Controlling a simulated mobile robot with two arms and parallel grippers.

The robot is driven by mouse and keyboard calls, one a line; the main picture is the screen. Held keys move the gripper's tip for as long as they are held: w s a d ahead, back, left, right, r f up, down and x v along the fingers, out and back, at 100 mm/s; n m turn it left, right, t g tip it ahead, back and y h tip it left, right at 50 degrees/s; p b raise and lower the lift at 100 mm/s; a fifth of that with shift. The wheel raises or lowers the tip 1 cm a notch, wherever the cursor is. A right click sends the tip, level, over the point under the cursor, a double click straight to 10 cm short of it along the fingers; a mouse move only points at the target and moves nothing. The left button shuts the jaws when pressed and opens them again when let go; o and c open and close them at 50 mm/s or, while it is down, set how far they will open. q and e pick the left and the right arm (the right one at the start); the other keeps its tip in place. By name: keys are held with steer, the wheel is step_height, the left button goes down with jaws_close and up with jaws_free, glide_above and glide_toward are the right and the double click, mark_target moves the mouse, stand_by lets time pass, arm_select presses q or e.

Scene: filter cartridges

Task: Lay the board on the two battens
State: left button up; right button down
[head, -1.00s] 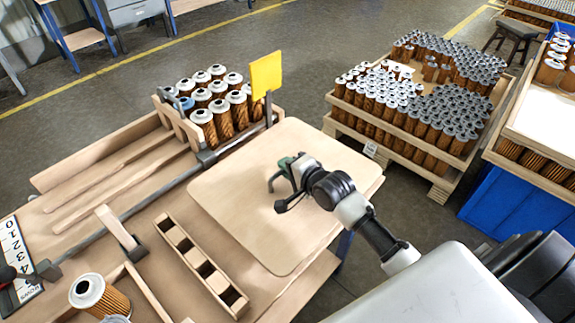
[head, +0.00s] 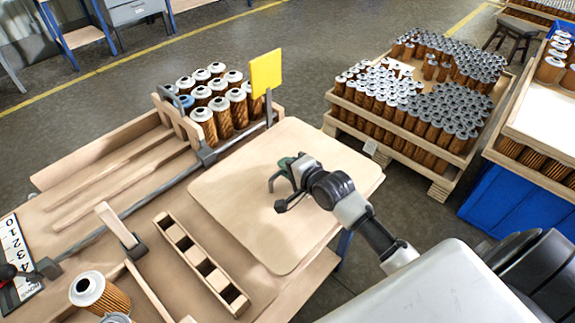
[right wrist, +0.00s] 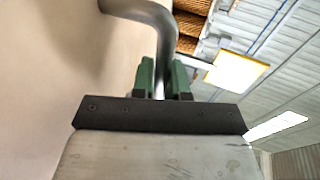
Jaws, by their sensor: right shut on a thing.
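The board (head: 250,225) is a pale wooden panel with rounded corners, at the right end of the workbench. My right gripper (head: 281,178) is over its middle. In the right wrist view the green fingers of my right gripper (right wrist: 163,79) are shut on a curved grey metal handle (right wrist: 165,30), with the pale board surface (right wrist: 50,70) beside it. I cannot tell whether the board touches the bench. Two long wooden strips (head: 110,168) (head: 122,187), seemingly the battens, lie parallel on the bench at left, bare and apart from the board. My left gripper is not seen.
A metal rail (head: 150,193) crosses the bench between strips and board. A crate of cartridges (head: 212,100) and a yellow flag (head: 266,73) stand behind.

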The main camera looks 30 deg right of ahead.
steer(key=shift+f+b, duration=0.4)
steer(key=shift+f, duration=0.65)
steer(key=c, duration=1.1)
jaws_free()
steer(key=shift+o, duration=0.2)
steer(key=shift+s+f, duration=0.1)
steer(key=shift+f, duration=0.15)
steer(key=v, duration=1.1)
steer(key=shift+a+r, duration=0.1)
